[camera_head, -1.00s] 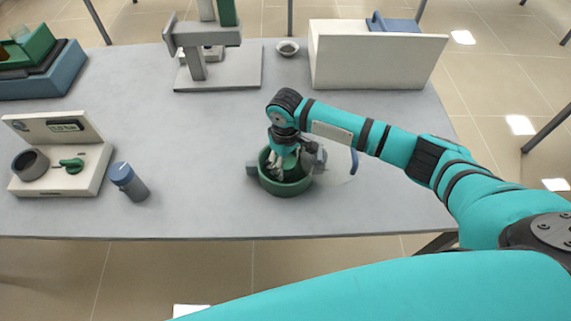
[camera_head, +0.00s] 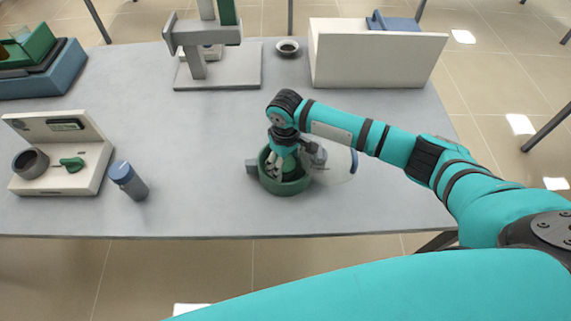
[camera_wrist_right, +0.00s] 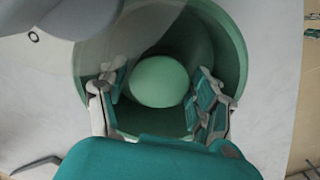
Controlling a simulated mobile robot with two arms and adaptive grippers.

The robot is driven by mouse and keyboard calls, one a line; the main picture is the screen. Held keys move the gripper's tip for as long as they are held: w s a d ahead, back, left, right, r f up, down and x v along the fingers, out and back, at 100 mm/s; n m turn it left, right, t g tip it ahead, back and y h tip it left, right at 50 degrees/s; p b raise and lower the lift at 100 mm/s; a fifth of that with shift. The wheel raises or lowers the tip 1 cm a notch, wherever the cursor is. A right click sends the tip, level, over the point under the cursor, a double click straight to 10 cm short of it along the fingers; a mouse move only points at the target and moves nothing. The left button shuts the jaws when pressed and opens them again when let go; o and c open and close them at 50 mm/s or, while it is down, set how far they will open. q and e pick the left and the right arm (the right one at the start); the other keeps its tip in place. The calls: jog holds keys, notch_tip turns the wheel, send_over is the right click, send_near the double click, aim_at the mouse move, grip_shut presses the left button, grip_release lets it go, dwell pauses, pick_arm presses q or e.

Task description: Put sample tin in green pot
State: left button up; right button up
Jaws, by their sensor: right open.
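The green pot (camera_head: 287,188) stands on the grey table and fills much of the right wrist view (camera_wrist_right: 236,48). A pale green round thing (camera_wrist_right: 158,82), which looks like the sample tin, is inside the pot. My right gripper (camera_head: 275,168) points down into the pot. In the right wrist view its two fingers (camera_wrist_right: 160,97) are open, one on each side of the pale green thing, with gaps visible. In the head view the arm and wrist hide most of the pot's inside. My left gripper is not in view.
A blue-capped bottle (camera_head: 129,181) and a white device with a knob (camera_head: 65,155) are at left. A grey stand (camera_head: 215,75), small bowl (camera_head: 287,47) and white box (camera_head: 375,60) are behind.

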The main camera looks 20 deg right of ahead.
notch_tip(320, 180, up, 11)
jog(key=b, duration=0.1)
